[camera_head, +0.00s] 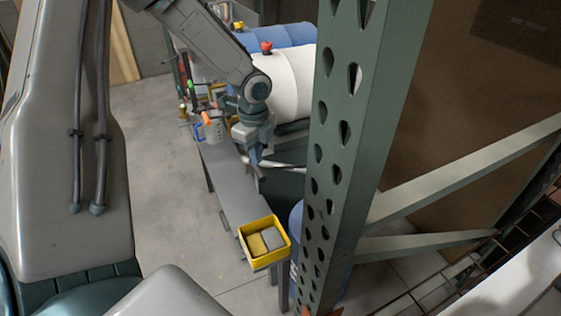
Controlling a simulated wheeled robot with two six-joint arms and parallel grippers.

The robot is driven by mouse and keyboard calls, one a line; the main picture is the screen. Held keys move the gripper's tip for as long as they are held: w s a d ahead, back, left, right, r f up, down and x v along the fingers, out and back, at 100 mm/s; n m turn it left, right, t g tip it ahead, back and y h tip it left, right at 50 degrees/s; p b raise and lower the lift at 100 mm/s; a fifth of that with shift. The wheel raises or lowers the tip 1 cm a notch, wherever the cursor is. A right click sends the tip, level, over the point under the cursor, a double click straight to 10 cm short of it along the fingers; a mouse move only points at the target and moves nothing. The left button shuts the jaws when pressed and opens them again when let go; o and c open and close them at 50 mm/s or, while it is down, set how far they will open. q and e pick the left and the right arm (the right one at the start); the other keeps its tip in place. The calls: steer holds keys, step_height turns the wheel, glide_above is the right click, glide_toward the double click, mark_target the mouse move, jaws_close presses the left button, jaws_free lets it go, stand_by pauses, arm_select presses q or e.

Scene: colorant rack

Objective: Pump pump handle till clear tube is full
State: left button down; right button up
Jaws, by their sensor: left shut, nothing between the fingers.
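My left gripper (257,166) hangs fingers-down above the grey bench, in front of the white drum. It is shut and empty. Behind and left of it, a cluster of small fittings with red, green and orange parts (188,85) stands at the far end of the bench. A pale, translucent cylinder (213,130) stands there beside a blue handle-like part (199,132). I cannot tell for sure which part is the pump handle or the clear tube, nor any fill level. My arm hides part of this area. My right gripper is not in view.
A white drum (290,85) and a blue drum (285,37) lie behind the narrow grey bench (236,195). A yellow bin (265,257) sits at its near end. A perforated green rack post (345,150) stands close on the right. The floor at left is clear.

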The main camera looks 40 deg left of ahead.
arm_select(q)
steer(key=shift+f+b, duration=0.9)
steer(key=shift+f, duration=0.35)
stand_by(1.2)
steer(key=shift+r+p, duration=1)
steer(key=shift+r, duration=0.2)
step_height(320, 180, up, 6)
steer(key=p, duration=0.5)
